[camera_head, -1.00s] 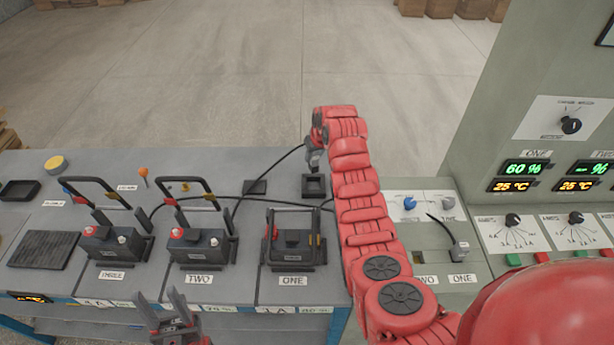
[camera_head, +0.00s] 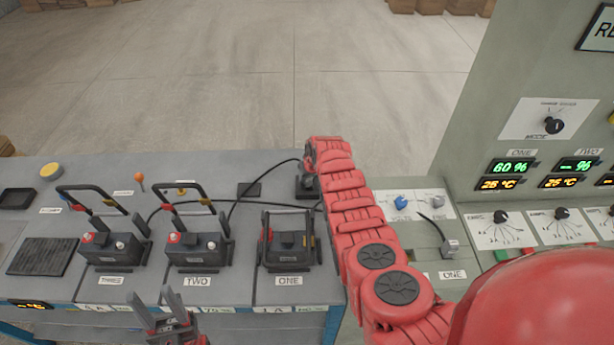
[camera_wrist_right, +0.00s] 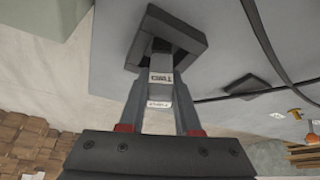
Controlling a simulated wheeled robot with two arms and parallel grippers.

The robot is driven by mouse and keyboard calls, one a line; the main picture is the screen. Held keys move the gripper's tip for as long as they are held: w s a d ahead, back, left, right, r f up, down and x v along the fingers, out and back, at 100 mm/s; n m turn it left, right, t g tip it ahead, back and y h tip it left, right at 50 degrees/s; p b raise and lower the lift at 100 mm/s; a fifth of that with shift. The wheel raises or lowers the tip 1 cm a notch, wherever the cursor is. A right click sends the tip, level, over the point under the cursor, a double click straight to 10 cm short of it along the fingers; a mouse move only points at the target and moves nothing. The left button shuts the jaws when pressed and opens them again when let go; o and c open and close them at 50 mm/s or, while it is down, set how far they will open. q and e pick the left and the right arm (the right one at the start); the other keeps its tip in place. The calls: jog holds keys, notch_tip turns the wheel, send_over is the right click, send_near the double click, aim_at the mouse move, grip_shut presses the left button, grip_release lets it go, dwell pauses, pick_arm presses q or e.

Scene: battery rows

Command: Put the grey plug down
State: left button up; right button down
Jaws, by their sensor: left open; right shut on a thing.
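The grey plug (camera_wrist_right: 160,88), marked TWO, is between the fingers of my right gripper (camera_wrist_right: 160,100) in the right wrist view. Its far end is at the opening of a dark square holder (camera_wrist_right: 190,38); how deep it sits is hidden. In the head view, my right gripper (camera_head: 308,172) is directly over this holder (camera_head: 309,190) at the bench's back right, and the plug is mostly hidden by the hand. My left gripper (camera_head: 175,312) is open and empty in front of the bench's near edge, below battery TWO (camera_head: 198,250).
Batteries stand in bays THREE (camera_head: 112,250), TWO and ONE (camera_head: 289,246). Black cables (camera_head: 262,172) cross the bench behind them. A second grey plug (camera_head: 450,248) is on the charger panel at the right. A dark square pad (camera_head: 249,189) lies left of the holder.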

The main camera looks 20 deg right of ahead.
jog(key=shift+f, duration=0.1)
jog(key=c, duration=0.6)
grip_release()
